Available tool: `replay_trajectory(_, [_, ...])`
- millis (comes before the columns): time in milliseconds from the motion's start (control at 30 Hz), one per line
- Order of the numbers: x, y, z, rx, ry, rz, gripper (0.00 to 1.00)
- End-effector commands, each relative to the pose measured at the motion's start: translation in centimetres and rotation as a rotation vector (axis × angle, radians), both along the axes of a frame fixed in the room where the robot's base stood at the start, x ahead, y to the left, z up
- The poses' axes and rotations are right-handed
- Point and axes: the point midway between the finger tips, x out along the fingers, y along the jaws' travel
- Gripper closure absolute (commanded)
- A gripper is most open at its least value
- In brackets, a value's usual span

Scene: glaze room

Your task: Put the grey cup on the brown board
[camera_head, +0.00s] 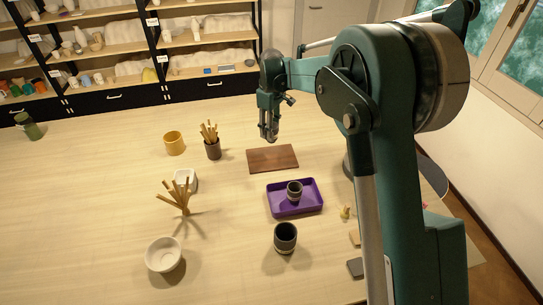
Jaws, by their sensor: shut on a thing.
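The brown board (272,159) lies flat on the table with nothing on it. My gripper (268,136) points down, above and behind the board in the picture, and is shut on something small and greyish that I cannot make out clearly. A small dark grey cup with a pale band (295,191) stands upright in the purple tray (283,209). A larger dark grey cup (285,237) stands upright on the table in front of the tray. I cannot tell which cup is the task's grey cup.
Left of the board stand a brown pot of sticks (212,150) and a yellow cup (175,143). A green bottle (28,126) stands at the far left. Shelves line the back.

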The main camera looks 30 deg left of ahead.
Motion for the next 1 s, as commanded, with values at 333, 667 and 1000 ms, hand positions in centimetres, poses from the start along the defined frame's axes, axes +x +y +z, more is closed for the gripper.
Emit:
replay_trajectory(333, [0.0, 0.0, -3.8, 0.000, 0.000, 0.000, 0.81])
replay_trajectory(667, [0.0, 0.0, -6.1, 0.000, 0.000, 0.000, 0.81])
replay_trajectory(1000, [0.0, 0.0, -6.5, 0.000, 0.000, 0.000, 0.81])
